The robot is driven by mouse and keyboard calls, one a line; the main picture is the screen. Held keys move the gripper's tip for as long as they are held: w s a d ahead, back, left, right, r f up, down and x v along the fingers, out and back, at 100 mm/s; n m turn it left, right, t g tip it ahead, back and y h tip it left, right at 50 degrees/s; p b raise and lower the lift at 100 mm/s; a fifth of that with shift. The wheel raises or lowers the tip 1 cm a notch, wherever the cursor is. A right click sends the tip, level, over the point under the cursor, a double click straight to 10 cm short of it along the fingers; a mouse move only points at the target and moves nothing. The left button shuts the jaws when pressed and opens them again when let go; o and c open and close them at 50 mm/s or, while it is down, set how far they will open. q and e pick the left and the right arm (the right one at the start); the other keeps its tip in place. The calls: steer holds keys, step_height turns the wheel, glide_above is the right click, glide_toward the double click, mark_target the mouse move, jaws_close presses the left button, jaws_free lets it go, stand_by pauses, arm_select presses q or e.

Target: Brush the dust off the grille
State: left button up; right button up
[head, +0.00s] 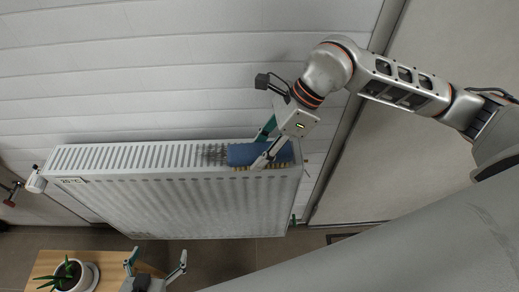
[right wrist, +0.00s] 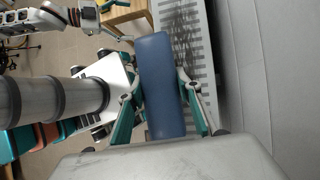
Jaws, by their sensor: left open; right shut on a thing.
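The grille (head: 115,156) is the slotted top of a white radiator against the wall. Dark dust (head: 213,154) lies on it just left of the brush; dark streaks (right wrist: 190,47) also show on the slots in the right wrist view. My right gripper (head: 262,148) is shut on a blue brush (head: 243,154), over the grille's right part. Tan bristles show along the brush's lower edge, at the grille; exact contact is hard to tell. The blue block (right wrist: 163,80) sits between my right fingers in the wrist view. My left gripper (head: 157,262) is open and empty, below the radiator's front.
A wooden table (head: 42,263) with a potted plant (head: 68,274) stands at the lower left, close to my left gripper. A valve (head: 35,181) sticks out at the radiator's left end. The white panelled wall (head: 150,70) is directly behind the radiator.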

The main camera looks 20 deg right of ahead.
arm_select(q)
steer(key=shift+s+f+b, duration=0.3)
steer(key=shift+f+b, duration=0.15)
steer(key=shift+f, duration=0.35)
arm_select(e)
steer(key=shift+f, duration=0.85)
